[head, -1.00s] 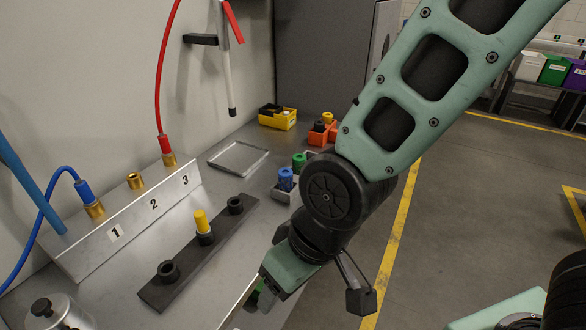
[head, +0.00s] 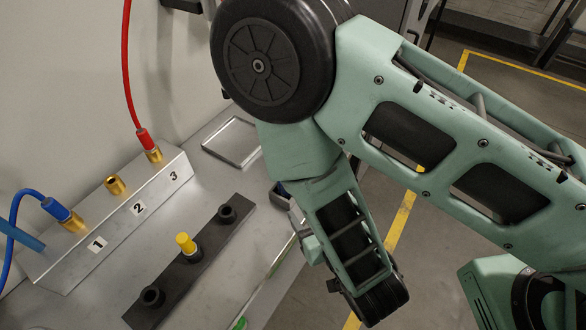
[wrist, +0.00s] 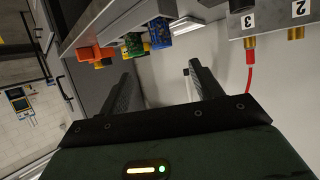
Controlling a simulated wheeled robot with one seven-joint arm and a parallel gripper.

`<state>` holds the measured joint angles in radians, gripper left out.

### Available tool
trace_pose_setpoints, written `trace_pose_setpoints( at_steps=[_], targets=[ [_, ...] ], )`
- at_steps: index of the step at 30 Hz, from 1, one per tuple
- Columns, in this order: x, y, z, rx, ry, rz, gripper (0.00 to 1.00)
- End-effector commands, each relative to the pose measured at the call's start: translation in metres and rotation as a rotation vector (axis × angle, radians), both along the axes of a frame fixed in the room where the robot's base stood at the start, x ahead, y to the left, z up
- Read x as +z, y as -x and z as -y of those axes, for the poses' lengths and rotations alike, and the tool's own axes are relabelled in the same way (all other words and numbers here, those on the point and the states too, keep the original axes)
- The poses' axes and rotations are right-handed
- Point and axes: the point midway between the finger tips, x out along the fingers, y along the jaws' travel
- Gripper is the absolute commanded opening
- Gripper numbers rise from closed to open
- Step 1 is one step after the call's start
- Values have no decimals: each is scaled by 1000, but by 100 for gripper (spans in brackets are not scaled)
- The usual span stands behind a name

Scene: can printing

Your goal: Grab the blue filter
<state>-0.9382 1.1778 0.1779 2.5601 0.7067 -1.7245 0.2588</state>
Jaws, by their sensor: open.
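The blue filter (wrist: 160,32) shows near the top of the wrist view, which looks upside down. It sits beside a green filter (wrist: 133,43) at a grey holder. My gripper (wrist: 163,68) is open and empty, its two dark fingers apart. The blue filter lies beyond the fingertips, roughly in line with the gap between them, and is not touched. In the head view my arm hides the blue filter, and I cannot make out the fingers there.
An empty metal tray (head: 233,143) lies farther back. An orange bin (wrist: 92,53) sits near the filters.

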Motion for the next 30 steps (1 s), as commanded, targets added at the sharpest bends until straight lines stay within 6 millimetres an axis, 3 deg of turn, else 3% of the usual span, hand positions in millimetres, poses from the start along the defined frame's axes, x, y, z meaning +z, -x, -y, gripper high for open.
trace_pose_setpoints(
  at_steps=[27,30],
  targets=[
    [-33,-65,-21,3,-3,14,65],
    [-37,-83,-27,0,-2,14,65]
  ],
)
